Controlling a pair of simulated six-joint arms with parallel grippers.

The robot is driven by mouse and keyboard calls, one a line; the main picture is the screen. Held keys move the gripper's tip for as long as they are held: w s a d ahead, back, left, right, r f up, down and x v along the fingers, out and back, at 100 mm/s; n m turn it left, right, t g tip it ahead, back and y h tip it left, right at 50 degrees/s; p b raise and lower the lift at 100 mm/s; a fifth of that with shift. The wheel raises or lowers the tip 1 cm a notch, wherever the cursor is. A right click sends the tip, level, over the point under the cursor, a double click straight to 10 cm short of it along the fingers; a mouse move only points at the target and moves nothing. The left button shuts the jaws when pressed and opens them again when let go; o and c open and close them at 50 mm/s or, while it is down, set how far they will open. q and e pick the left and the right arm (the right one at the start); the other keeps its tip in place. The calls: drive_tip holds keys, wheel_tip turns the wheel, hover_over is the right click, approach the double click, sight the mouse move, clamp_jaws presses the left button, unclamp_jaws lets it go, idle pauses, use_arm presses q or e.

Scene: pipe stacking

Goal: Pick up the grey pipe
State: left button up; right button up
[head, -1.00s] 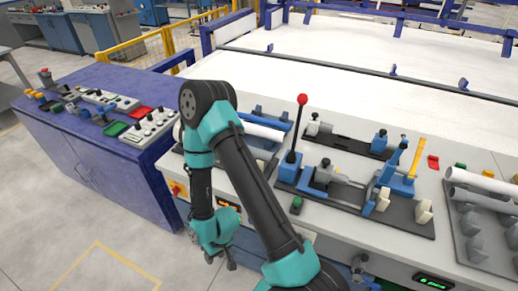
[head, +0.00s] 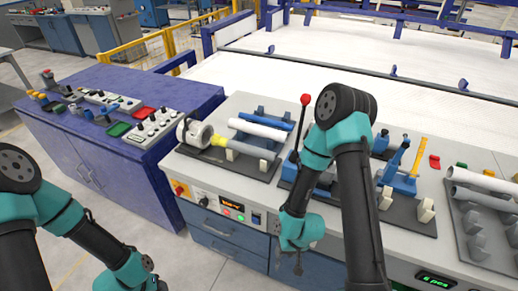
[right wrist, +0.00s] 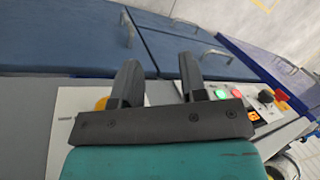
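A grey pipe (head: 250,149) lies in the rack on the left part of the bench, with a yellow piece (head: 218,142) at its left end. A white pipe (head: 258,130) and a blue pipe (head: 264,121) lie behind it. My right gripper (head: 298,268) hangs in front of the bench, right of and below that rack, apart from the pipes. In the right wrist view its two fingers (right wrist: 158,80) are spread with nothing between them. My left gripper (head: 152,287) is at the bottom edge, too cut off to judge.
A clamp fixture with a red-knobbed lever (head: 305,100) stands mid-bench, partly behind my right arm. Two light pipes (head: 484,181) lie in a rack at the right. A blue cabinet (head: 105,165) with controls stands left of the bench.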

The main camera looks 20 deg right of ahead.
idle(0.3)
drive_tip(key=o, duration=0.6)
drive_tip(key=shift+w+a, duration=0.1)
